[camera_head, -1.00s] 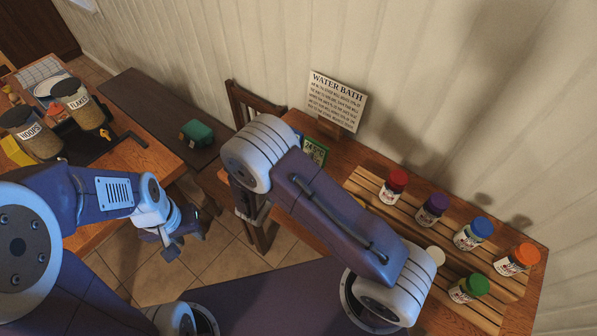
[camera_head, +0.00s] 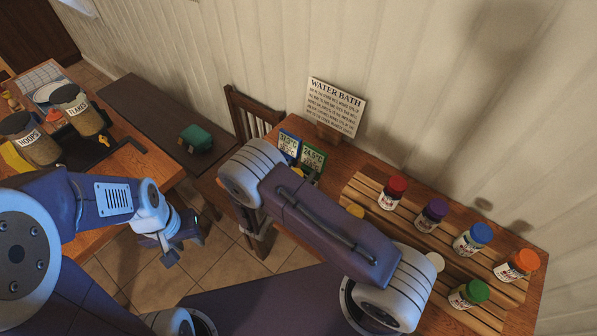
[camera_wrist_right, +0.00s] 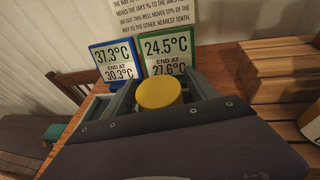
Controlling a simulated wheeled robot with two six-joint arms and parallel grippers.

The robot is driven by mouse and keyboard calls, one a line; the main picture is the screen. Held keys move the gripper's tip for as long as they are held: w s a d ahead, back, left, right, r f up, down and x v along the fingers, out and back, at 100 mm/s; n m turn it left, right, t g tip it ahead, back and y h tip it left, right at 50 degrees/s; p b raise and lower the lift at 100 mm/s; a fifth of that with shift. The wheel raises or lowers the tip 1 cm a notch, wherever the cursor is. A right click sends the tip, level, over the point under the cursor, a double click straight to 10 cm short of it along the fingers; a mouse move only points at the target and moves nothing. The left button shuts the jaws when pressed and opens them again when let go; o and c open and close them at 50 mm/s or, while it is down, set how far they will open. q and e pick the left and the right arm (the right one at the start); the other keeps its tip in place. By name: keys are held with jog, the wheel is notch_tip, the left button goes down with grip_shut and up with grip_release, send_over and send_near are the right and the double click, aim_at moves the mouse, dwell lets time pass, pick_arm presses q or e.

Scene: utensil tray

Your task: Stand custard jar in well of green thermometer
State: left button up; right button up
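A yellow-lidded jar (camera_wrist_right: 158,93) is between the fingers of my right gripper (camera_wrist_right: 163,98) in the right wrist view, and the gripper looks shut on it. Its label and body are hidden, so I cannot read whether it is custard. The lid shows small in the head view (camera_head: 298,172). The green thermometer (camera_wrist_right: 167,50) reads 24.5°C and stands just behind the jar. Its well is hidden by the jar and gripper. The blue thermometer (camera_wrist_right: 115,62) stands to its left, with a grey well (camera_wrist_right: 97,106) partly visible. My left gripper (camera_head: 178,246) hangs over the floor, its finger gap unclear.
A slatted wooden rack (camera_head: 400,222) holds jars with red, purple, blue, orange and green lids. A Water Bath sign (camera_head: 335,106) stands behind the thermometers. A chair (camera_head: 250,112) is at the table's left.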

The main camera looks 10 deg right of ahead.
jog(key=shift+a+r, duration=0.1)
jog(key=b+v, duration=0.1)
jog(key=v, duration=1)
jog(key=shift+s+b, duration=0.4)
jog(key=shift+a+r, duration=0.1)
jog(key=shift+a, duration=0.1)
